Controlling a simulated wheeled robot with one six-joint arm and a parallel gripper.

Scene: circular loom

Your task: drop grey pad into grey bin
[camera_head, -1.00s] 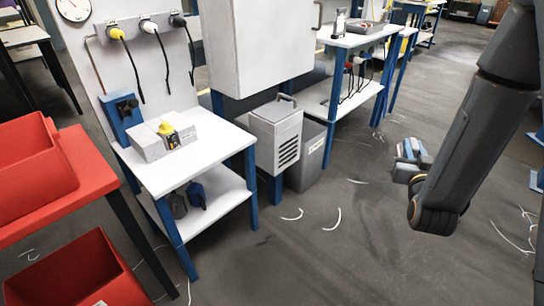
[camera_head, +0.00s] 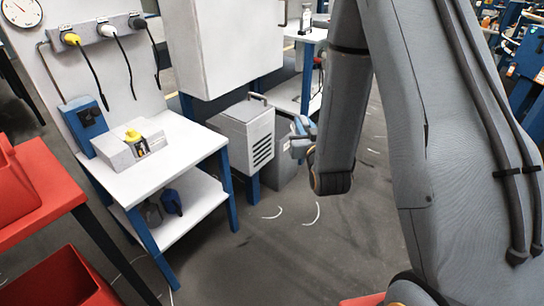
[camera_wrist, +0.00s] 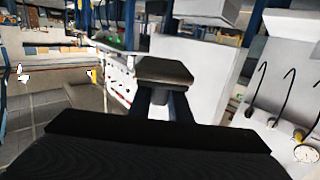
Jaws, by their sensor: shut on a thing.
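The grey pad (camera_wrist: 163,72) is a dark, flat, squarish piece at the fingertips in the wrist view. My gripper (camera_wrist: 163,92) is shut on it and holds it in the air. In the head view my gripper (camera_head: 303,130) shows small, with blue parts, at the end of my arm; the pad cannot be made out clearly there. The grey bin (camera_head: 285,165) stands on the floor behind and right of a vented light-grey box. My gripper appears in front of or above its right part and hides some of it.
The vented box (camera_head: 245,135) with a handle stands beside the bin. A white table (camera_head: 175,160) with blue legs is left of it, and a white cabinet (camera_head: 225,45) is above. Red bins (camera_head: 65,285) are at the left. The floor in front is clear.

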